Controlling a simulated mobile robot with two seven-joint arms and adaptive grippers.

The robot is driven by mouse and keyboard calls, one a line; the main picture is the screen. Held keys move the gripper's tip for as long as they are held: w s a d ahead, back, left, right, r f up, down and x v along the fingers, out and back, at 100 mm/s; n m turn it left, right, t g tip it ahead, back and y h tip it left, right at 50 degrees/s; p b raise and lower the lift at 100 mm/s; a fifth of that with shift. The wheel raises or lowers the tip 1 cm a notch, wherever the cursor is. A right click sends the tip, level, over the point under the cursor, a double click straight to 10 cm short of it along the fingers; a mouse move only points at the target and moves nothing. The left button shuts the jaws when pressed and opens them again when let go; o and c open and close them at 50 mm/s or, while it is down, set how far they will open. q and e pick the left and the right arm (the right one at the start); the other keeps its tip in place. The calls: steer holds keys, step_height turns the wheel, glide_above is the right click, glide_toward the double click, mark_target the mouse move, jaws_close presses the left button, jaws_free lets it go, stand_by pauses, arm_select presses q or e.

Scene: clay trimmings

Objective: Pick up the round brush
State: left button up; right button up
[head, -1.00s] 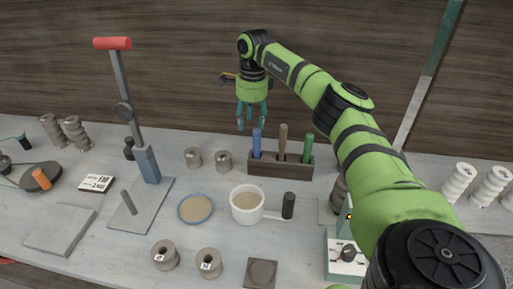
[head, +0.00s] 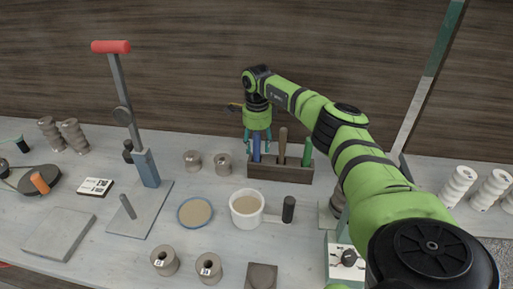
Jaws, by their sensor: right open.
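A dark wooden rack (head: 280,172) at the back middle holds upright tools with a blue handle (head: 256,150), a brown handle (head: 282,146) and a green handle (head: 307,152). Only the handles show, so I cannot tell from their shape which one is the round brush. My right gripper (head: 257,148) is open and points down over the blue handle at the rack's left end. Its teal fingers appear on either side of the handle's top; I cannot tell whether they touch it. My left gripper is not in view.
A white pot (head: 246,209) with a dark handle and a blue-rimmed dish (head: 195,212) are in front. A tall lever press (head: 146,168) with a red grip stands left. A wooden wall is behind.

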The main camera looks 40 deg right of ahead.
jaws_close()
